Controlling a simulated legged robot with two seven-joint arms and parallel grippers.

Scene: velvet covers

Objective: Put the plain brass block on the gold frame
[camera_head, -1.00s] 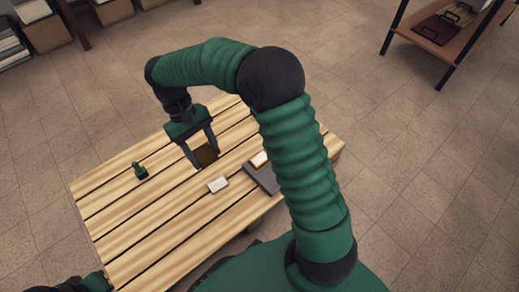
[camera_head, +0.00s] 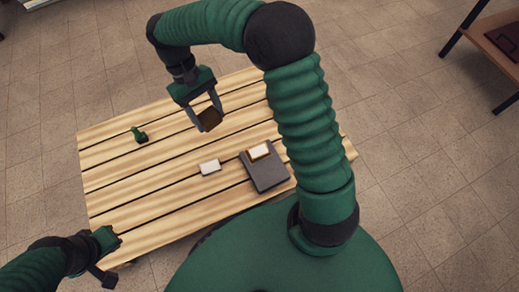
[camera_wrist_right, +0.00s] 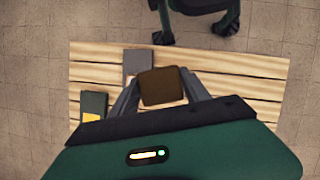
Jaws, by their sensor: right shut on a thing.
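My right gripper (camera_head: 209,116) is shut on a plain dark brown-bronze block (camera_head: 209,120), seemingly the brass block, and holds it above the far part of the slatted table. The block also shows between the fingers in the right wrist view (camera_wrist_right: 163,87). A grey slab (camera_head: 264,175) lies right of the table's middle with a white, gold-edged piece (camera_head: 258,151) on it. In the right wrist view, a dark slab with a yellow patch (camera_wrist_right: 92,117) lies beside the grey one. I cannot tell which is the gold frame. My left gripper (camera_head: 112,258) is open and empty at the near left.
A white block (camera_head: 209,167) lies left of the grey slab on the slatted table (camera_head: 150,205). A small green object (camera_head: 139,135) stands at the left. My right arm hides the table's right part. A wooden rack (camera_head: 495,40) stands at the far right.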

